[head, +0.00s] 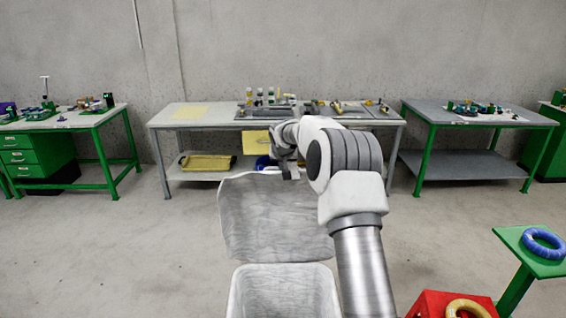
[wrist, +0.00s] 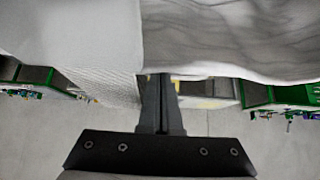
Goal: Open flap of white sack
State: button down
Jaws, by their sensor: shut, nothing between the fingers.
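The white sack (head: 236,300) is at the bottom centre of the head view, and its mouth shows as an open hollow. Its wide pale flap (head: 270,222) extends from the mouth's far edge, away from me. My gripper (head: 287,172) is at the flap's far edge, in its middle to right part. In the wrist view, my gripper (wrist: 160,80) has its fingers together with nothing between them. Pale cloth (wrist: 235,35) fills the top of that view, close to the fingertips. I cannot tell whether the fingers touch it.
A grey workbench (head: 172,117) with tools stands behind the flap, with a yellow tray (head: 207,162) on its lower shelf. Green-legged benches (head: 430,118) stand at both sides. A blue cable coil (head: 543,243) lies on a green stand at right; a yellow coil (head: 468,307) lies on a red one.

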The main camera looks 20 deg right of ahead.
jog(key=shift+w+f, duration=0.15)
dwell(0.3)
jog(key=w+p, duration=0.1)
jog(key=w+d+p, duration=0.1)
jog(key=w+p, duration=0.1)
jog(key=shift+r, duration=0.2)
jog(key=shift+w+d+f+p, duration=0.15)
jog(key=shift+w+p, duration=0.45)
jog(key=shift+p, duration=0.1)
jog(key=shift+w+d+f+p, duration=0.15)
jog(key=shift+w+p, duration=0.4)
jog(key=shift+p, duration=0.15)
